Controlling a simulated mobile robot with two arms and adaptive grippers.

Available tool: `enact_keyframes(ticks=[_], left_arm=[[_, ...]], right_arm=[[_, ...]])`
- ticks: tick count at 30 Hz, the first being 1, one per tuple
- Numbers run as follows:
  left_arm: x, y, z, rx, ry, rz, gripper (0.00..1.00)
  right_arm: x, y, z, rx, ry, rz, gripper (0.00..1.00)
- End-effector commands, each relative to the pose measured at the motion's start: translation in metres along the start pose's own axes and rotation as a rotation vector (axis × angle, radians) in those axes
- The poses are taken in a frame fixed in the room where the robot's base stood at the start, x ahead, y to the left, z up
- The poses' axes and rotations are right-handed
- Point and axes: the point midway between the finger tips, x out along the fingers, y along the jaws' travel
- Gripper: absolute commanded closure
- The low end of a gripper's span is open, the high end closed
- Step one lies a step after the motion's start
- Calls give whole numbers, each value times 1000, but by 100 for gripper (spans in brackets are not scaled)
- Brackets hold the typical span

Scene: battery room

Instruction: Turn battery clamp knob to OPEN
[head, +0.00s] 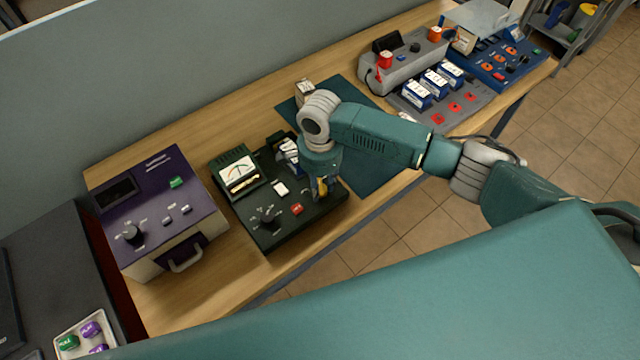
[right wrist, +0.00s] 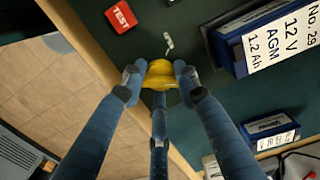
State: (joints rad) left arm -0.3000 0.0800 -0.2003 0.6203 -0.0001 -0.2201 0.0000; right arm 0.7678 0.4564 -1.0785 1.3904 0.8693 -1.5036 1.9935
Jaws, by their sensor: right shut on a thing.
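The yellow clamp knob (right wrist: 161,72) sits on the dark green tester (head: 262,236), close to its right edge. In the right wrist view, the blue fingers of my right gripper (right wrist: 158,84) are closed around the knob. In the head view the right gripper (head: 322,187) reaches down onto the tester, and only a bit of yellow shows there. A small pale mark (right wrist: 168,44) lies just beyond the knob; I cannot read it. A blue battery labelled 12 V AGM (right wrist: 275,38) sits beside the knob. My left gripper is not in view.
A red TEST button (right wrist: 121,17) is near the knob. A purple unit (head: 160,205) stands left of the tester on the wooden table. A dark green mat (head: 372,172) lies to the right. Grey and blue units with batteries (head: 438,82) stand at the far right.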

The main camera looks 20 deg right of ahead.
Motion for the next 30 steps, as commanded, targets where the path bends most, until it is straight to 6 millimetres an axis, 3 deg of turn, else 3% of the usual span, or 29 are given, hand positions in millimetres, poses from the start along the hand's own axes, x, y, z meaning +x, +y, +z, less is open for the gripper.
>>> enact_keyframes(ticks=[11, 30], left_arm=[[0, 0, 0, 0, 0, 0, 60], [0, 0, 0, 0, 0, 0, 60]], right_arm=[[0, 0, 0, -153, -1, -1, 95], [-1, -1, -1, -747, 1, -2, 95]])
